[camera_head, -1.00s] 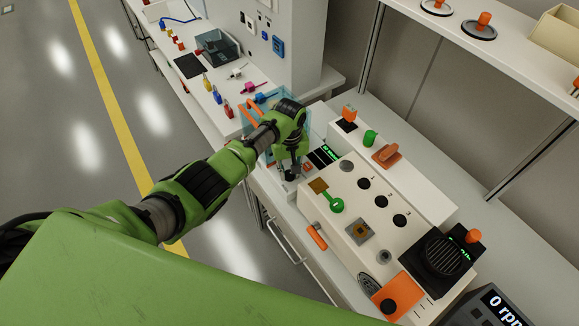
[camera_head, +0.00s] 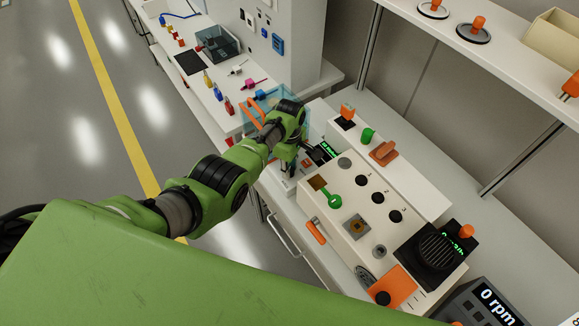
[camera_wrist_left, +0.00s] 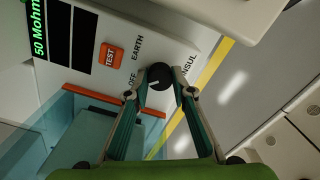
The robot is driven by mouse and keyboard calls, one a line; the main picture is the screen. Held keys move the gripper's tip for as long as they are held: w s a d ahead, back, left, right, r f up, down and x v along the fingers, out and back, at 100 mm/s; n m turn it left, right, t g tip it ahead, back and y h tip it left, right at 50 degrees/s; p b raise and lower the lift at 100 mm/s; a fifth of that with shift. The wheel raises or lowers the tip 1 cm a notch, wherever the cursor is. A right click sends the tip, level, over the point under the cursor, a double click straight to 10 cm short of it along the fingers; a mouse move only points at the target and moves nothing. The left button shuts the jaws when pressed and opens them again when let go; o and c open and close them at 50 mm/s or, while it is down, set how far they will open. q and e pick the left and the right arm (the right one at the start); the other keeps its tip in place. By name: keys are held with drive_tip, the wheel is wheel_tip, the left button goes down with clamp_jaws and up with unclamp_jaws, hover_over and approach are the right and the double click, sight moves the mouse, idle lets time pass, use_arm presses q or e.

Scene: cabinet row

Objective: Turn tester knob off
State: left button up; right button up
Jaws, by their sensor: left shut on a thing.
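The tester is a pale panel with a green-lit display (camera_head: 327,150), at my left gripper in the head view. In the left wrist view its black round knob (camera_wrist_left: 160,76) has a white mark pointing to the lower left, on the side of the OFF label (camera_wrist_left: 132,80). The EARTH label (camera_wrist_left: 137,48) and INSUL label (camera_wrist_left: 187,65) are near the knob. My left gripper (camera_wrist_left: 158,90) has a finger on each side of the knob and is shut on it. In the head view my left gripper (camera_head: 289,167) partly hides the tester. My right gripper is not in view.
An orange TEST button (camera_wrist_left: 111,54) is close to the knob. A clear blue-tinted box with an orange edge (camera_wrist_left: 85,115) stands close beside the gripper. A larger control panel (camera_head: 335,230) with knobs and a green lever (camera_head: 332,201) stands to the right.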

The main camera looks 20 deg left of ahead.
use_arm(q)
drive_tip(key=shift+w+a+n, duration=0.1)
drive_tip(key=shift+w+n, duration=0.05)
drive_tip(key=shift+n, duration=0.35)
drive_tip(key=o, duration=1.1)
drive_tip(key=shift+r, duration=0.75)
wheel_tip(320, 180, up, 11)
drive_tip(key=shift+f, duration=0.2)
